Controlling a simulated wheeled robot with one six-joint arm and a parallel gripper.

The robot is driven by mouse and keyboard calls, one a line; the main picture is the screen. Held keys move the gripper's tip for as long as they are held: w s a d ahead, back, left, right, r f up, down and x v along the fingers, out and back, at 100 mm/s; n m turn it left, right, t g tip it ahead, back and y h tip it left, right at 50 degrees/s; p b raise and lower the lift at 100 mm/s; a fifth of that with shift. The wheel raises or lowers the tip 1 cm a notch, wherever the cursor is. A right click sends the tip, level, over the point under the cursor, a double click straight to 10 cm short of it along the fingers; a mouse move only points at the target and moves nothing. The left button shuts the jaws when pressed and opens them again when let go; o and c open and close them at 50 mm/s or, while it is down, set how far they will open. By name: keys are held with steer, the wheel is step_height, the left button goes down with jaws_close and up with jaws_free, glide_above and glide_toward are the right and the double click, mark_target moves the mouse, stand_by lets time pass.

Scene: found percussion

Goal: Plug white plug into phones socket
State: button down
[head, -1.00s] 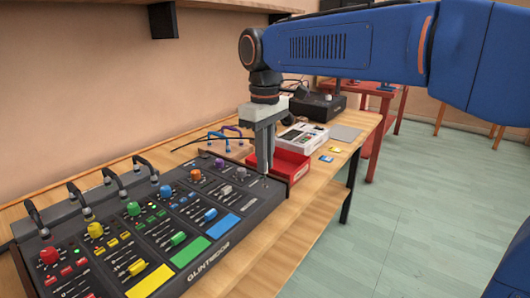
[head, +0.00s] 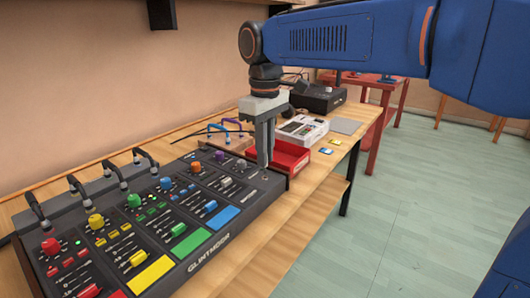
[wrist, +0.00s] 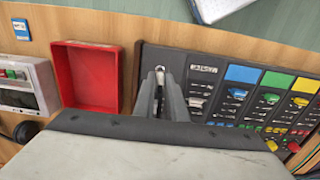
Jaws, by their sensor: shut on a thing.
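My gripper (head: 265,165) points down over the right end of the dark mixer (head: 225,252). Its fingers are close together, shut on a small whitish piece, which looks like the white plug (wrist: 159,72), at the fingertips in the wrist view. In the head view the fingers hide most of the plug. The mixer also shows in the wrist view (wrist: 212,66), with its MASTER label beside my gripper (wrist: 165,90). The fingertips are at or just above the panel; I cannot tell whether the plug touches it. The phones socket cannot be made out.
A red tray (head: 290,158) stands just beyond the mixer's right end, close to my gripper. A white box (head: 303,130) and a black device (head: 318,98) stand farther back. Several bent black cables rise along the mixer's back edge. The bench's front edge is at the right.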

steer(key=shift+f, duration=1.75)
stand_by(0.6)
steer(key=c, duration=1.7)
jaws_free()
steer(key=shift+r, duration=0.1)
step_height(320, 180, up, 17)
steer(key=shift+r, duration=0.15)
steer(key=shift+d, duration=0.1)
